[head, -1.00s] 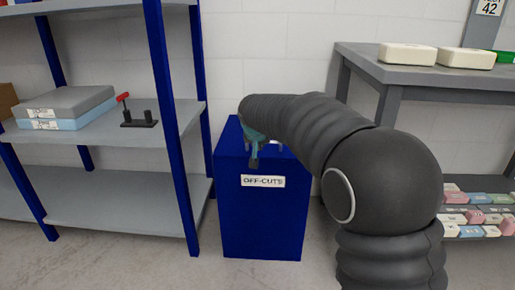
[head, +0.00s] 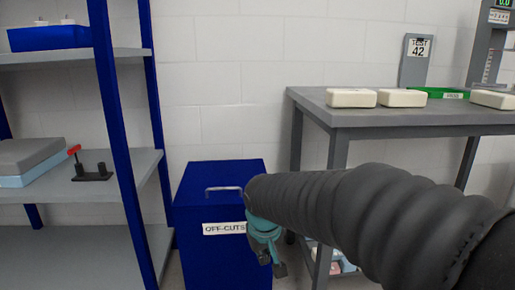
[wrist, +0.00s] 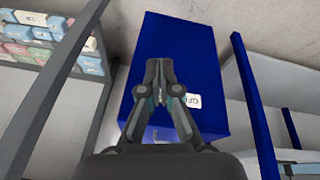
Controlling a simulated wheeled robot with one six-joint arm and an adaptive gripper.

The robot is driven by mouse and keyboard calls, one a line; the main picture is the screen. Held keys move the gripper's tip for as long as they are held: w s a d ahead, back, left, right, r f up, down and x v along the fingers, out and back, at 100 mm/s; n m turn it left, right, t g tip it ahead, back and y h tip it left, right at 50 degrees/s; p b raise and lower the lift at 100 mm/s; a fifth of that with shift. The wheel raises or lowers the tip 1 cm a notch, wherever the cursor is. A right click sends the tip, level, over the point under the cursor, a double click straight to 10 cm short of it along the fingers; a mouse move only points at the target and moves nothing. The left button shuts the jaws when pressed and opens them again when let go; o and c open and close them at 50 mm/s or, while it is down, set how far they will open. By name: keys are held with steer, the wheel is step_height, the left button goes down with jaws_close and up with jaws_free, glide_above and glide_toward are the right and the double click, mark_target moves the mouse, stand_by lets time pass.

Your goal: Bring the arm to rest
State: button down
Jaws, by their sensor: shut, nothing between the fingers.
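My gripper (head: 279,268) is at the end of my dark ribbed arm, in front of the blue off-cuts bin in the head view. In the wrist view my gripper (wrist: 159,64) has its fingertips together with nothing between them. The blue off-cuts bin (head: 200,258) has a closed-looking top with a metal handle and a white label. The same bin (wrist: 185,45) lies beyond the fingers in the wrist view. Part of its right side is hidden behind my gripper and arm.
A grey table (head: 420,117) at right carries cream blocks (head: 350,98) and a green tray (head: 440,92). My arm passes in front of the table.

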steer(key=s+d+r+m+t+p, duration=0.1)
steer(key=s+d+r+m+p, duration=0.1)
steer(key=s+d+r, duration=0.2)
steer(key=s+d+r+m+t+p, duration=0.1)
steer(key=s+d+r, duration=0.3)
steer(key=s+d, duration=0.6)
steer(key=shift+s+m+p, duration=0.4)
steer(key=shift+s+p, duration=0.3)
steer(key=shift+s, duration=2.65)
steer(key=shift+d, duration=0.1)
